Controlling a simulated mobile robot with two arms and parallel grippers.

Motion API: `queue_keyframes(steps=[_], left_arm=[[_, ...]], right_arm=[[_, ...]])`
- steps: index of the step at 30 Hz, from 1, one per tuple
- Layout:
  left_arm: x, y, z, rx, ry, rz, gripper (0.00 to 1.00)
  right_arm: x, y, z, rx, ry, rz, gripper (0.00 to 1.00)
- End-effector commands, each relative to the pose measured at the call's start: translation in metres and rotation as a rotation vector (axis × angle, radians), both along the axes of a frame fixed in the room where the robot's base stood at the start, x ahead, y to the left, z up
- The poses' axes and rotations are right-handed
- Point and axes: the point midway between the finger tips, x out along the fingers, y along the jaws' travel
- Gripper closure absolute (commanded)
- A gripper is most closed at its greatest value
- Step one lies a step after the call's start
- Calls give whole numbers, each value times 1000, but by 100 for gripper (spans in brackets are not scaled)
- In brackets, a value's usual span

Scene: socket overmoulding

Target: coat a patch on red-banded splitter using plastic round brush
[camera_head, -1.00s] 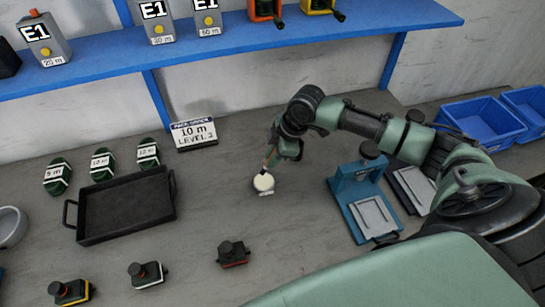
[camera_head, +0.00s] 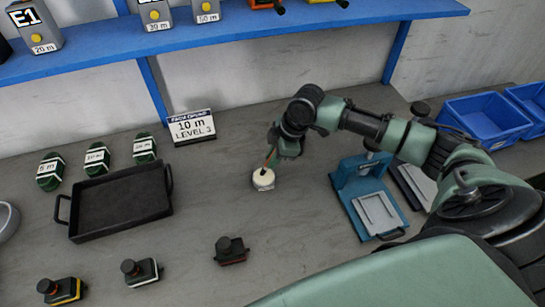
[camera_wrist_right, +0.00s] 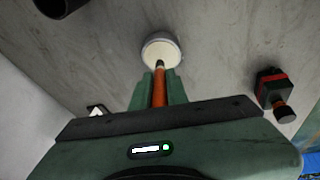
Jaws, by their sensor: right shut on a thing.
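The red-banded splitter (camera_head: 231,252), a small black box with a round knob, sits on the bench in front of the white pot. It also shows at the right of the right wrist view (camera_wrist_right: 270,88). My right gripper (camera_head: 276,152) is shut on the orange handle of the brush (camera_wrist_right: 160,88). The brush points down at a round white pot (camera_head: 263,180) with a pale cream top, also seen in the right wrist view (camera_wrist_right: 161,50). The brush head is at the pot's top; its bristles are hidden. My left gripper is out of view.
White-banded (camera_head: 141,272) and yellow-banded (camera_head: 61,290) splitters stand to the left. A black tray (camera_head: 166,205), a sign reading 10 m LEVEL 3 (camera_head: 192,127) and green coils (camera_head: 97,159) lie farther back. A blue press (camera_head: 367,195) and blue bins (camera_head: 486,118) are at right.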

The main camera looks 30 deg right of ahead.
Motion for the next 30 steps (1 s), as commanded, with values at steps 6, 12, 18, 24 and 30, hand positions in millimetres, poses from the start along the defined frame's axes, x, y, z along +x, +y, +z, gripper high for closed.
queue_keyframes(steps=[6, 12, 18, 24, 30], left_arm=[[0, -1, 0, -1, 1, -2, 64], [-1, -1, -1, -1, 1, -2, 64], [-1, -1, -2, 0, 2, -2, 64], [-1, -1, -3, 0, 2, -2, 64], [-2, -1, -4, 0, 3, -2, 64]], right_arm=[[0, 0, -1, 0, 0, 0, 100], [0, 0, -4, 0, 0, 0, 100], [0, 0, -6, 0, 0, -1, 100], [0, 0, -8, 0, 0, -1, 100], [0, 0, -11, 0, 0, -1, 100]])
